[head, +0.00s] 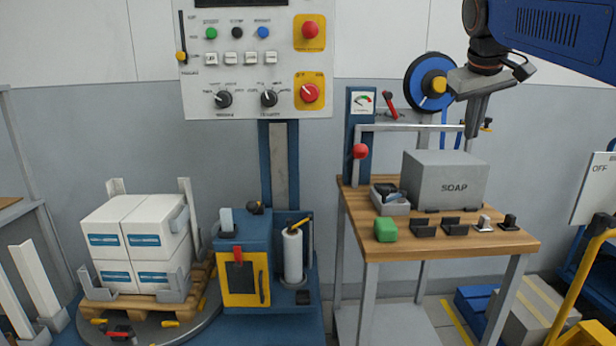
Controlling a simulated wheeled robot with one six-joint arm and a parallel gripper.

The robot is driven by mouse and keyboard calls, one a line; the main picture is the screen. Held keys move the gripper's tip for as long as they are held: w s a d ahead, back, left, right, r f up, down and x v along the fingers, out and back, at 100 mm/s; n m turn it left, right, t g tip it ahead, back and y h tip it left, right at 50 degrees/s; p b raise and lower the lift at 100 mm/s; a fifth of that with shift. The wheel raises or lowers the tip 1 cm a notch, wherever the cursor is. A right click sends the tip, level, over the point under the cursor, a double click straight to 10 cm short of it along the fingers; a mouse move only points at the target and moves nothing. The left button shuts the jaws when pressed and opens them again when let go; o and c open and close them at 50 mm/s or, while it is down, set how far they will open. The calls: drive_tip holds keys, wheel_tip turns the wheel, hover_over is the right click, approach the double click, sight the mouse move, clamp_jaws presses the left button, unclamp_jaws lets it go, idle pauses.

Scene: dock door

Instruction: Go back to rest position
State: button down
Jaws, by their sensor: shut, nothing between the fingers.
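My gripper (477,117) hangs at the upper right of the head view, fingers pointing down, below my blue arm link. Its fingers are together and hold nothing. Whether the fingertips are in front of or behind the bench's back edge is hard to tell. The fingers look apart from the box.
A blue reel (432,83) and a red-knobbed lever (360,152) stand at the bench's back. A control panel (256,60) is mid-left. Wrapped white boxes (137,240) stand on a pallet at left. A yellow-handled cart (568,270) is at right.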

drive_tip(key=s+a+f+y, duration=0.1)
drive_tip(key=s+a+f, duration=0.3)
drive_tip(key=s+f, duration=1)
drive_tip(key=s+a+f+m+y, duration=0.1)
drive_tip(key=s+a+f, duration=0.3)
drive_tip(key=s+f, duration=1.1)
wheel_tip(320, 180, down, 6)
drive_tip(key=shift+f+y, duration=0.2)
drive_tip(key=shift+y, duration=0.2)
